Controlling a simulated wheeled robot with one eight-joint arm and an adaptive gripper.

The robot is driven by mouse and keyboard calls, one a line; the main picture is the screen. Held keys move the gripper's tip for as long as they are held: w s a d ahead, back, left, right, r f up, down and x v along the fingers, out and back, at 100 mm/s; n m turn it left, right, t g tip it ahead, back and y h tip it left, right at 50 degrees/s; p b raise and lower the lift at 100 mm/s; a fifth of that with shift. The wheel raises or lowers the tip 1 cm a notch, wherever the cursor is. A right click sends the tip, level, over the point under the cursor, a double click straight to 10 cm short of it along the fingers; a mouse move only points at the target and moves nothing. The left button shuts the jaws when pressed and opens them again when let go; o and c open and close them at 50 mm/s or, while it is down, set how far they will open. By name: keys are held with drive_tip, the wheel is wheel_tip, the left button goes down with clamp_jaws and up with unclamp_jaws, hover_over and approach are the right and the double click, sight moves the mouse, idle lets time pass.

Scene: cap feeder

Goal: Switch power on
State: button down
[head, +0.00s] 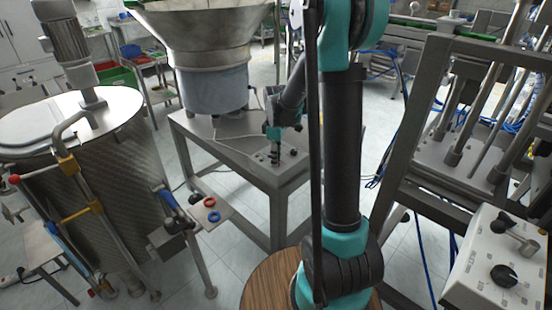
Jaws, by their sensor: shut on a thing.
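My arm reaches out to the grey metal table (225,135) under the bowl feeder (205,45). My gripper (274,150) points down at the front right corner of the tabletop. It is shut on a small dark switch (275,160) there, which is mostly hidden by the fingers and small in the view. Another small dark control (293,152) stands just right of it. Labels and the switch's position cannot be read.
A steel drum (85,200) with pipes stands at left. A small stand with red and blue rings (212,207) is low in front of the table. At right are a metal frame (405,150) and a white box with black knobs (500,265). Cables lie on the floor.

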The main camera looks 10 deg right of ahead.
drive_tip(key=shift+m, duration=0.3)
drive_tip(key=m, duration=0.5)
drive_tip(key=shift+m, duration=0.3)
drive_tip(key=m, duration=0.5)
drive_tip(key=shift+m, duration=0.4)
drive_tip(key=c, duration=1.2)
unclamp_jaws()
drive_tip(key=shift+r, duration=0.15)
wheel_tip(320, 180, up, 12)
drive_tip(key=shift+f, duration=0.1)
